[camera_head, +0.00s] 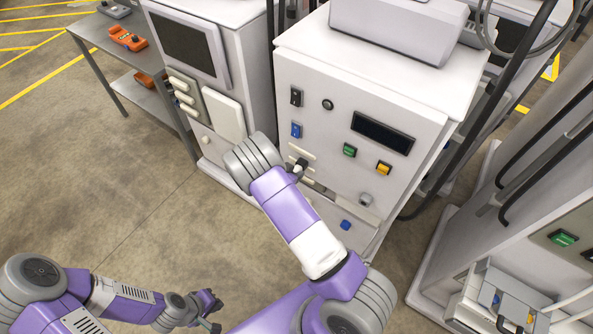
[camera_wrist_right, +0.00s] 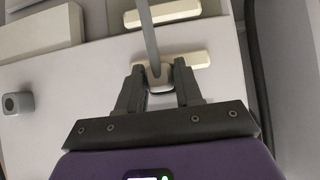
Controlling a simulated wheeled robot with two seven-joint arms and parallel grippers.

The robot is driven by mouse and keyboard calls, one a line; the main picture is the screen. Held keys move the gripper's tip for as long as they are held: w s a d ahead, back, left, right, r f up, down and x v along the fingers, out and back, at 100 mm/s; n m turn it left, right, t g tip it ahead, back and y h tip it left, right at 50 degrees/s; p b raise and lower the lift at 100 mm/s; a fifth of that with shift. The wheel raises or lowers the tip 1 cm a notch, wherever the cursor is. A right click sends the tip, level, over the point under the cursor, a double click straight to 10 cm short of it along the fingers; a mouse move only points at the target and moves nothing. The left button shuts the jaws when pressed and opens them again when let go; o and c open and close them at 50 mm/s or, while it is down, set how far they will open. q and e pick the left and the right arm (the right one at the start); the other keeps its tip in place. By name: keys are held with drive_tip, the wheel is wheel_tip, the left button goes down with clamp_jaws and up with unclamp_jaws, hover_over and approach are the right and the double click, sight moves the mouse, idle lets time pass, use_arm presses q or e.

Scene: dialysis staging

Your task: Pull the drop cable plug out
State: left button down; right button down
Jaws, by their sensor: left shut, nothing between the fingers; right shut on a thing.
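My right gripper (camera_head: 299,167) is at the front panel of the middle white machine. In the right wrist view its two dark fingers (camera_wrist_right: 158,78) are closed on the drop cable plug (camera_wrist_right: 158,77), a small pale piece. A grey cable (camera_wrist_right: 149,35) runs up from it. The plug lies close to a cream bar on the panel; I cannot tell whether it is still seated. My left gripper (camera_head: 213,312) is shut and empty over the floor at the lower left.
The middle white machine (camera_head: 408,185) carries switches, a dark display and coloured buttons. Another machine (camera_head: 240,50) with a screen stands to its left. A grey table (camera_head: 88,30) with orange devices is at the upper left. Dark hoses and a machine stand at right. Floor at left is clear.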

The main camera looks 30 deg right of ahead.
drive_tip(key=shift+s+a, duration=0.1)
drive_tip(key=shift+a, duration=0.15)
drive_tip(key=shift+s+a, duration=0.3)
drive_tip(key=shift+a, duration=0.4)
drive_tip(key=shift+a+p, duration=0.1)
drive_tip(key=shift+p, duration=0.2)
drive_tip(key=shift+s+a+p, duration=0.15)
drive_tip(key=shift+s+a, duration=0.15)
drive_tip(key=shift+a, duration=0.35)
drive_tip(key=shift+s+a+p, duration=0.2)
drive_tip(key=shift+s+a, duration=0.05)
drive_tip(key=shift+a, duration=0.4)
drive_tip(key=shift+s+a+p, duration=0.15)
drive_tip(key=shift+s+a, duration=0.15)
drive_tip(key=shift+a, duration=0.35)
